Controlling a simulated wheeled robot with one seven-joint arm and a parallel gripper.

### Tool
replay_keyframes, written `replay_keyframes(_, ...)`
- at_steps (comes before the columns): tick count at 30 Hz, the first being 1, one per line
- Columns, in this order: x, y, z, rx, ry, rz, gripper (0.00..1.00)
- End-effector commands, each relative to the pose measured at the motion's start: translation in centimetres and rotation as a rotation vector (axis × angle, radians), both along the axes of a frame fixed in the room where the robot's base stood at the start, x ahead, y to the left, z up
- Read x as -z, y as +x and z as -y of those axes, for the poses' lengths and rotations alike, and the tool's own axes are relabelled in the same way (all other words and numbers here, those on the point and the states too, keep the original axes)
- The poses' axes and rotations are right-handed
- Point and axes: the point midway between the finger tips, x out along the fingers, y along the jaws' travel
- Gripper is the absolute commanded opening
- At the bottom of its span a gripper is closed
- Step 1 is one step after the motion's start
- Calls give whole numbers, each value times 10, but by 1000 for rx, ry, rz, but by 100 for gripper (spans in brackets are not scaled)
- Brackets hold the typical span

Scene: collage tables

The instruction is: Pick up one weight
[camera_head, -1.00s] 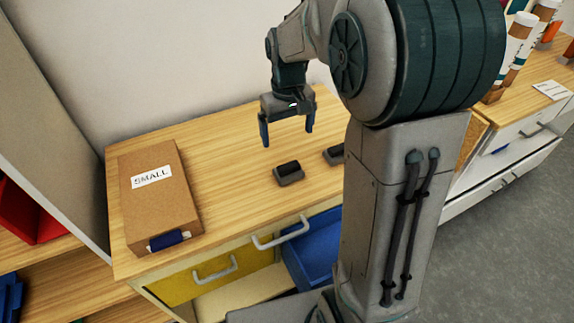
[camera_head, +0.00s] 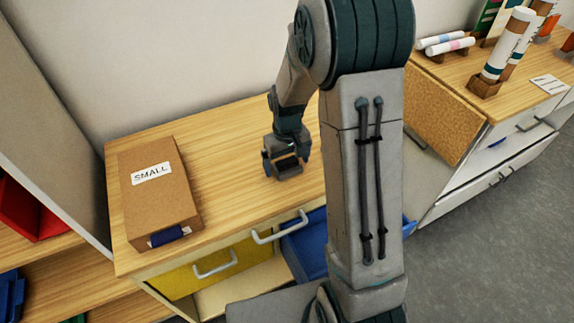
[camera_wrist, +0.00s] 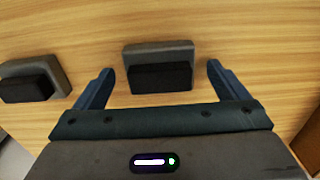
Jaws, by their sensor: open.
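A dark grey weight with a black block-like grip (camera_wrist: 160,66) sits on the wooden tabletop, between the spread fingers of my gripper (camera_wrist: 160,72) in the wrist view. Gaps show on both sides, so the fingers look apart from it. In the head view the same weight (camera_head: 288,172) is partly covered by my gripper (camera_head: 287,161), which is low over the table. A second similar weight (camera_wrist: 34,78) lies to the left in the wrist view, outside the fingers. My arm hides it in the head view.
A brown box labelled SMALL (camera_head: 158,195) lies on the left of the wooden table (camera_head: 225,210). Below the front edge are a yellow drawer (camera_head: 190,278) and a blue bin (camera_head: 305,250). Another table with white tubes (camera_head: 507,45) stands at the right.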

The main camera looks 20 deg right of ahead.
Motion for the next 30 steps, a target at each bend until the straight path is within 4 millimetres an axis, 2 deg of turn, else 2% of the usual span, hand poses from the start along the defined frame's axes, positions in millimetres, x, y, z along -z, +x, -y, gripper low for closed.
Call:
replay_keyframes(7,3,0,0,0,0,0,94)
replay_keyframes(8,2,0,0,0,0,0,91)
replay_keyframes(12,2,0,0,0,0,0,52)
replay_keyframes(15,2,0,0,0,0,0,27)
replay_keyframes(25,-1,1,0,0,0,3,27)
replay_keyframes(30,-14,1,0,0,0,5,27)
